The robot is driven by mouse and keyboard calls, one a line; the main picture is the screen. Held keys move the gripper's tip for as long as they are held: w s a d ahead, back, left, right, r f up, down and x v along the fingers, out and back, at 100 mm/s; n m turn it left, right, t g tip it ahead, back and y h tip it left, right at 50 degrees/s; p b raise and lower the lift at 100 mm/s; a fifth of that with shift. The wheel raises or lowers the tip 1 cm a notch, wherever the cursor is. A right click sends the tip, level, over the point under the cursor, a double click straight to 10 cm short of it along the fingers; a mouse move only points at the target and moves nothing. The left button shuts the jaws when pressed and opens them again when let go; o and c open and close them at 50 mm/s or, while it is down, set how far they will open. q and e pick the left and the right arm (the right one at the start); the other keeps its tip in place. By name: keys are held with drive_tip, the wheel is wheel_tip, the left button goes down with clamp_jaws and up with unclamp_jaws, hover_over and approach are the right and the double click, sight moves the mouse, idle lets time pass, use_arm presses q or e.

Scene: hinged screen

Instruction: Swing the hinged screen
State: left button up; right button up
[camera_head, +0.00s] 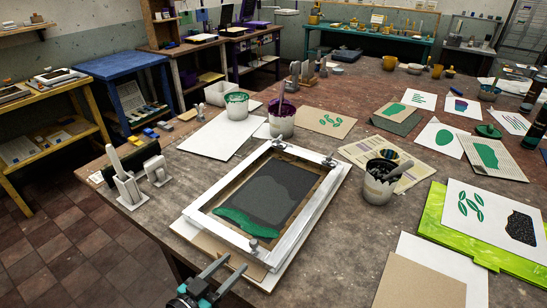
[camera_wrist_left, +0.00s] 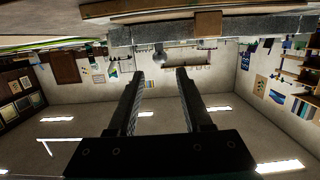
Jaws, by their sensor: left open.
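The hinged screen (camera_head: 327,196) is a white wooden frame with dark grey mesh and a band of green ink along its near end. It lies about flat over a pale board on the table. Metal hinge clamps (camera_head: 329,162) sit at its far edge. A small metal knob (camera_head: 253,245) stands on its near edge. My left gripper (camera_head: 234,263) is open and empty, just in front of the near edge and close to the knob. In the left wrist view, its fingers point toward a rounded knob (camera_wrist_left: 161,59) below a grey bar. My right gripper is not seen.
Ink pots (camera_head: 281,125) stand beyond the screen, and a dark ink pot (camera_head: 379,184) stands to its right. A green board (camera_head: 431,218) with a print lies at right. Grey stands (camera_head: 130,190) sit at left. Bare table shows at front right of the screen.

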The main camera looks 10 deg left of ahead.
sight(251, 246)
use_arm(q)
drive_tip(key=b+x, duration=0.4)
drive_tip(key=x, duration=0.3)
drive_tip(key=shift+f, duration=0.1)
drive_tip(key=shift+w+d, duration=0.15)
drive_tip(key=shift+w, duration=0.2)
drive_tip(key=shift+c, duration=0.2)
drive_tip(key=c, duration=0.3)
clamp_jaws()
drive_tip(key=r+p, duration=0.2)
drive_tip(key=w+r+p, duration=0.1)
drive_tip(key=r+p, duration=0.1)
drive_tip(key=r, duration=0.1)
drive_tip(key=shift+w+d+r, duration=0.1)
drive_tip(key=shift+d+r, duration=0.05)
drive_tip(key=shift+r, duration=0.2)
wheel_tip(251, 246, up, 8)
drive_tip(key=w+p, duration=0.2)
drive_tip(key=p, duration=0.6)
drive_tip(key=shift+d+r, duration=0.2)
drive_tip(key=shift+d, duration=0.25)
